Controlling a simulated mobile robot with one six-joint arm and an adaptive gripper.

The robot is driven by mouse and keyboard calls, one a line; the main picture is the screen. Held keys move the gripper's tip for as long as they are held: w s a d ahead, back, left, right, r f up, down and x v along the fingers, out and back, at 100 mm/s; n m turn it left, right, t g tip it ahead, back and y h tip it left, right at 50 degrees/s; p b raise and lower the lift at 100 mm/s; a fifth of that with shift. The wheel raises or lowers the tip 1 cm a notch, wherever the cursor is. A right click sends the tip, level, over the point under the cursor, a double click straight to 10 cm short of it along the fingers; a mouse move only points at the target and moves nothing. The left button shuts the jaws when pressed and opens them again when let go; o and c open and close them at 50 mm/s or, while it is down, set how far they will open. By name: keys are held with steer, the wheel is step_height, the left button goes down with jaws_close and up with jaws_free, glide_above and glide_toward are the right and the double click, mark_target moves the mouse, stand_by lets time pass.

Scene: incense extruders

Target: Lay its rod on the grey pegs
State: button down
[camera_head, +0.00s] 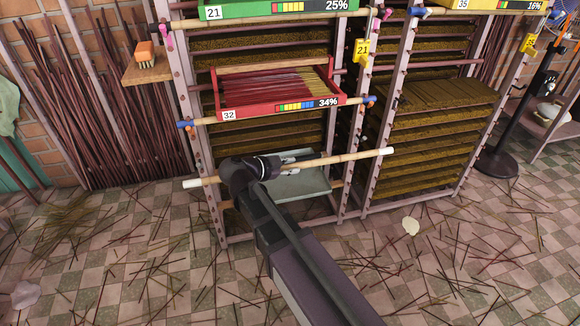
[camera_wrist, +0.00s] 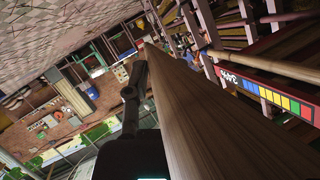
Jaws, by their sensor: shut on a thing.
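A pale bamboo rod (camera_head: 345,158) with white ends spans the front of the left rack, tilted slightly up to the right. My gripper (camera_head: 288,164) is shut on it near its middle and holds it in front of the rack posts. In the wrist view the rod (camera_wrist: 205,125) runs large from the bottom toward the upper left. Blue pegs (camera_head: 370,101) hold the rod under the red tray above. I cannot clearly make out the grey pegs; I cannot tell whether the held rod touches any peg.
A red tray marked 32 (camera_head: 275,108) with incense sticks sits above the rod. A grey tray (camera_head: 302,184) is behind my gripper, low in the rack (camera_head: 211,200). Incense sticks litter the tiled floor (camera_head: 430,255). Stick bundles lean at the left wall.

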steer(key=shift+w, duration=0.15)
steer(key=w+a+f+b, duration=0.2)
steer(key=w, duration=0.5)
steer(key=w+a+f+b, duration=0.2)
steer(key=w, duration=0.5)
stand_by(1.5)
stand_by(0.4)
steer(key=shift+c, duration=2)
jaws_free()
steer(key=o, duration=0.3)
